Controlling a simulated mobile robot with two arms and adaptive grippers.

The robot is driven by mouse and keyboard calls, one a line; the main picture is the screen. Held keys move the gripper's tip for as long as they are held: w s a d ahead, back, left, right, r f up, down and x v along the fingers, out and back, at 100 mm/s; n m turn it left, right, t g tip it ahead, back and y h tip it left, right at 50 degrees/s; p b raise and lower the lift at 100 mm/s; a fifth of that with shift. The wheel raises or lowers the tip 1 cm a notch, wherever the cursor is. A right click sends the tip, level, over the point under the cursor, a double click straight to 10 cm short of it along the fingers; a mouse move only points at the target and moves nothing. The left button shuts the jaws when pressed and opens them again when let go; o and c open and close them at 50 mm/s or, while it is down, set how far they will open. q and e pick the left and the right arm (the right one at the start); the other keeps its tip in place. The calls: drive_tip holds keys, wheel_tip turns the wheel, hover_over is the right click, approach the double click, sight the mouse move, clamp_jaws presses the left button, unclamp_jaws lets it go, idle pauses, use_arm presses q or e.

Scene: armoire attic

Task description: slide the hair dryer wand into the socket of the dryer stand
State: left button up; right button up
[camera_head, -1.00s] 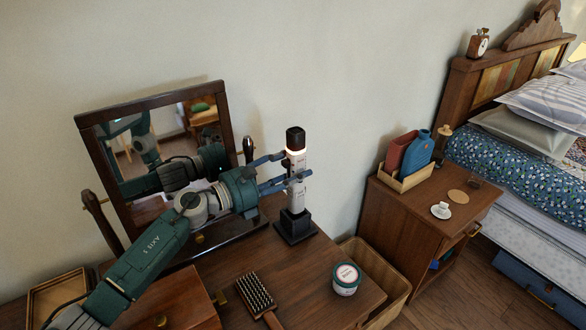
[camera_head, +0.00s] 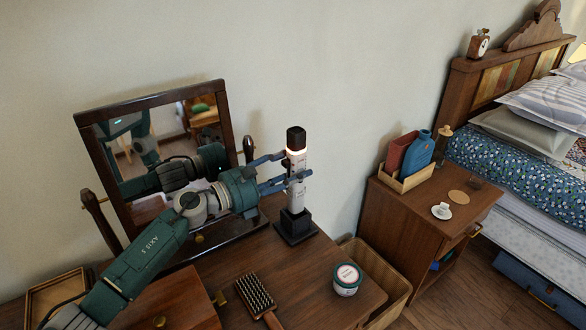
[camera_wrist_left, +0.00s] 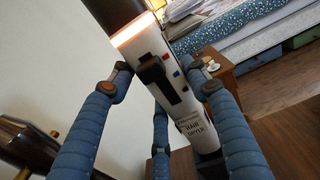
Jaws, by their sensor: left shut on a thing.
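The hair dryer wand (camera_head: 297,183) is white with a black top and a glowing ring. It stands upright over the black dryer stand (camera_head: 296,227) on the dresser, its lower end meeting the socket; how deep it sits I cannot tell. My left gripper (camera_head: 285,172) is shut on the wand's upper body from the left. In the left wrist view the blue fingers lie on both sides of the wand (camera_wrist_left: 178,88), whose black switch and lettering face the camera. The stand is mostly hidden there. My right gripper is not in view.
A tilting mirror (camera_head: 154,92) stands behind my left arm. A hairbrush (camera_head: 255,294) and a round jar (camera_head: 346,278) lie in front of the stand. A wooden bin (camera_head: 375,262) is at the right, then the nightstand (camera_head: 405,215) and bed.

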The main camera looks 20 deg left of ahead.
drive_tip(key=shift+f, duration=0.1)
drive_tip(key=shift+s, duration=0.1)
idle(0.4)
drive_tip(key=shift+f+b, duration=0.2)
drive_tip(key=shift+b, duration=0.15)
